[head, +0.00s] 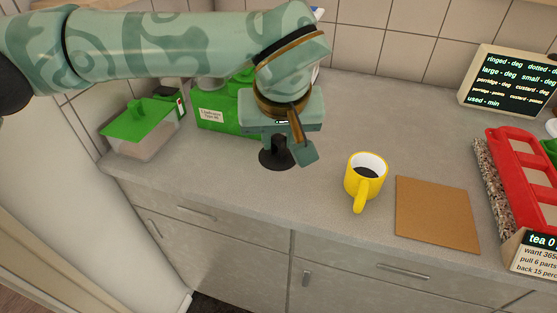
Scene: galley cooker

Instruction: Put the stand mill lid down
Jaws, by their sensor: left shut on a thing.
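My left gripper (284,140) is above the counter in the middle of the head view, pointing down. It is shut on the upright stem of a black round thing (275,159), which looks like the stand mill lid. The gripper hides the top of the stem. The black disc at its bottom is level and close to the counter; I cannot tell whether it touches. A green appliance (218,118) with a white label stands behind and to the left, partly hidden by my arm. My right gripper is not in view.
A yellow mug (365,178) with dark contents stands to the right, beside a brown square board (436,213). A clear box with a green lid (139,122) is at the left. A red rack (520,170) and a dark text screen (511,82) are at the right. The counter (240,184) is clear in front.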

